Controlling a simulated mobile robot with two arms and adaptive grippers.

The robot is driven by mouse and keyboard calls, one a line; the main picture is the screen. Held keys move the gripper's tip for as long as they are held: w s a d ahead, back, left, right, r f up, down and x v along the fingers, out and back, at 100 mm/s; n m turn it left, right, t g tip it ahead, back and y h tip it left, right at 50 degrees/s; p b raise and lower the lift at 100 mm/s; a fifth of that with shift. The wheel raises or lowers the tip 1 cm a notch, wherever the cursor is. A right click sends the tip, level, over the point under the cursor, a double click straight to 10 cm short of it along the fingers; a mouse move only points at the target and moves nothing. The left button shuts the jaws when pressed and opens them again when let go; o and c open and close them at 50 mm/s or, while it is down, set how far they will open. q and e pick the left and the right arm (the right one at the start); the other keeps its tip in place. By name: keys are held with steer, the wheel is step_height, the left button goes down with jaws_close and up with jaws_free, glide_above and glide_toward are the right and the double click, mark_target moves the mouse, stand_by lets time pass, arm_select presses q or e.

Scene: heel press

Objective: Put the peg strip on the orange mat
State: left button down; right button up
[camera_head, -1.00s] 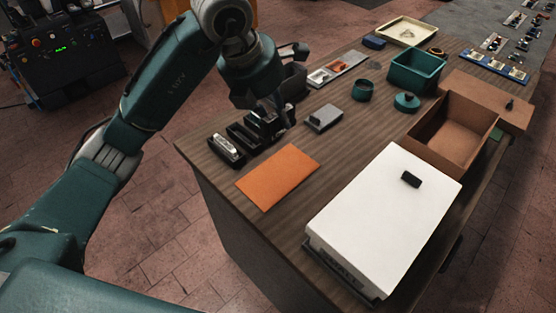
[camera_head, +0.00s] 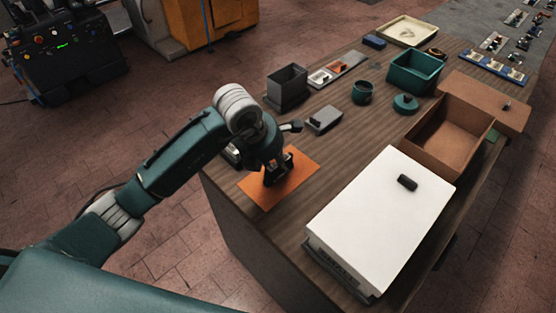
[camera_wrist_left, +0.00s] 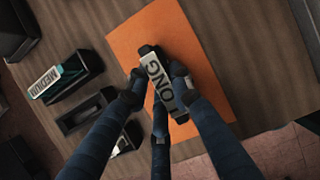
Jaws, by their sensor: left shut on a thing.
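The peg strip (camera_wrist_left: 156,70), a dark bar with a pale face lettered LONG, is between the fingers of my left gripper (camera_head: 277,172) in the left wrist view. My left gripper is shut on it, with a finger on each side. The orange mat (camera_head: 303,172) lies flat on the table under the gripper; it also shows behind the strip in the left wrist view (camera_wrist_left: 138,42). The strip is over the mat. I cannot tell whether it touches it. In the head view the fingers mostly hide the strip. My right gripper is not in view.
Left of the mat in the wrist view are a black holder with a strip lettered MEDIUM (camera_wrist_left: 46,82) and an empty black holder (camera_wrist_left: 82,116). A white-topped box (camera_head: 385,215) stands right of the mat. A grey bin (camera_head: 287,88) and grey block (camera_head: 323,119) stand behind.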

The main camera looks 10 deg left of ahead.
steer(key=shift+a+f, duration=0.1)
arm_select(q)
steer(key=c, duration=1.5)
jaws_free()
steer(key=shift+c, duration=0.2)
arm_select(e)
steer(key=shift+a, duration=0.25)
arm_select(q)
steer(key=shift+r, duration=0.15)
steer(key=shift+a+r, duration=0.15)
steer(key=shift+r, duration=0.2)
steer(key=b+v, duration=0.2)
steer(key=v, duration=0.8)
steer(key=shift+s+a+r, duration=0.1)
steer(key=shift+s+r, duration=0.25)
steer(key=shift+r, duration=0.15)
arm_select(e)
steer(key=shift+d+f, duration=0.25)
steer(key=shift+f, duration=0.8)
